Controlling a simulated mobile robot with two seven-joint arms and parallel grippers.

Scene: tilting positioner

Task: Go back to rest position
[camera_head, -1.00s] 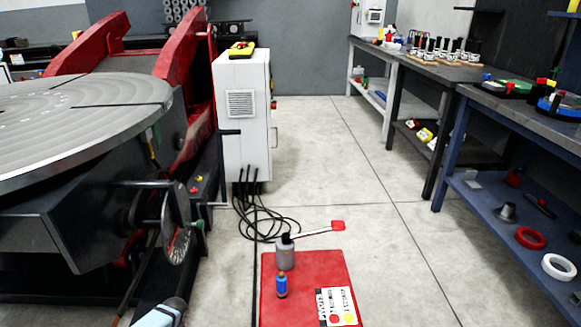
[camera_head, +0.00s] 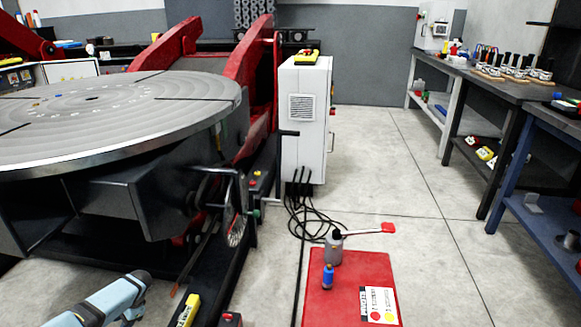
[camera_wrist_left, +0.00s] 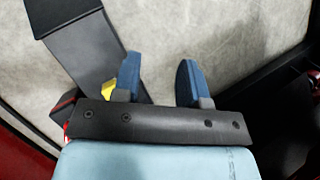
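My left gripper (camera_wrist_left: 158,68) shows in the left wrist view. Its two blue fingers stand apart with nothing between them, over pale concrete floor. In the head view a light blue and dark part of my left arm comes in at the bottom left, in front of the positioner's base; its fingers cannot be made out there. My right gripper is in neither view. The tilting positioner, with its round grey table (camera_head: 190,95) and red side arms (camera_head: 250,90), fills the left of the head view.
A white cabinet (camera_head: 303,130) stands right of the positioner, with black cables on the floor. A red mat (camera_head: 335,300) holds a grey pot with a red-tipped brush and a blue bottle (camera_head: 328,277). Workbenches (camera_head: 500,92) line the right. The aisle floor (camera_head: 400,180) between is clear.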

